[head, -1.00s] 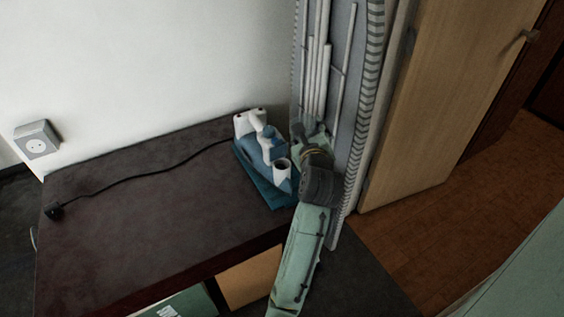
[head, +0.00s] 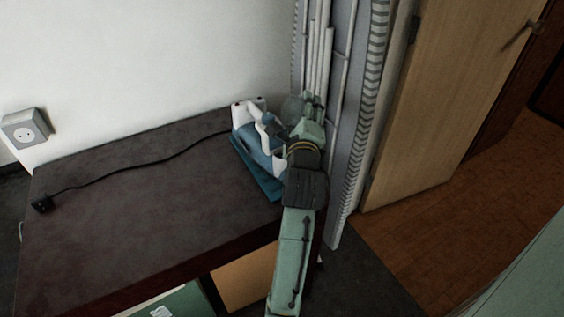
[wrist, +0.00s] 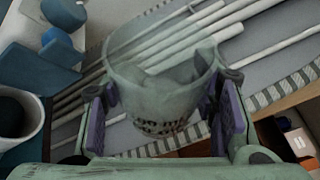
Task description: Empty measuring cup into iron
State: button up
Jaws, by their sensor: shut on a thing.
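The blue and white iron (head: 259,153) stands on its blue base (head: 258,180) at the right end of the dark table. In the wrist view the iron (wrist: 60,14) is at the left, with a round white-rimmed opening (wrist: 37,118) at the left edge. My gripper (wrist: 165,115) is shut on a clear measuring cup (wrist: 160,92), its purple finger pads on either side. The cup is beside the iron, to the right of the opening in the wrist view. Its contents and exact tilt are unclear. In the head view my arm hides the iron's opening.
A black cord (head: 140,164) runs from the iron to a plug (head: 41,204) on the table (head: 110,220). A wall socket (head: 25,131) is at the left.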

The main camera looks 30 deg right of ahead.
jog(key=shift+a+r+n+b, duration=0.1)
jog(key=shift+r+n+b, duration=0.1)
jog(key=shift+n+b, duration=0.25)
jog(key=shift+a+r+n+t+b, duration=0.15)
jog(key=shift+n+t+b, duration=0.5)
jog(key=shift+b, duration=0.7)
jog(key=shift+r, duration=0.3)
jog(key=shift+n+h+b, duration=0.3)
jog(key=shift+r+n+b, duration=0.2)
jog(key=shift+n+b, duration=0.3)
jog(key=shift+b, duration=0.2)
jog(key=shift+r+n+t, duration=0.1)
jog(key=shift+n+t, duration=0.2)
jog(key=shift+t, duration=0.05)
jog(key=shift+r+n+b, duration=0.2)
jog(key=shift+n+b, duration=0.25)
jog(key=shift+n, duration=0.05)
jog(key=shift+s+d+r+n+t+b, duration=0.2)
jog(key=shift+d+n+t+b, duration=0.1)
jog(key=shift+n+t+b, duration=0.3)
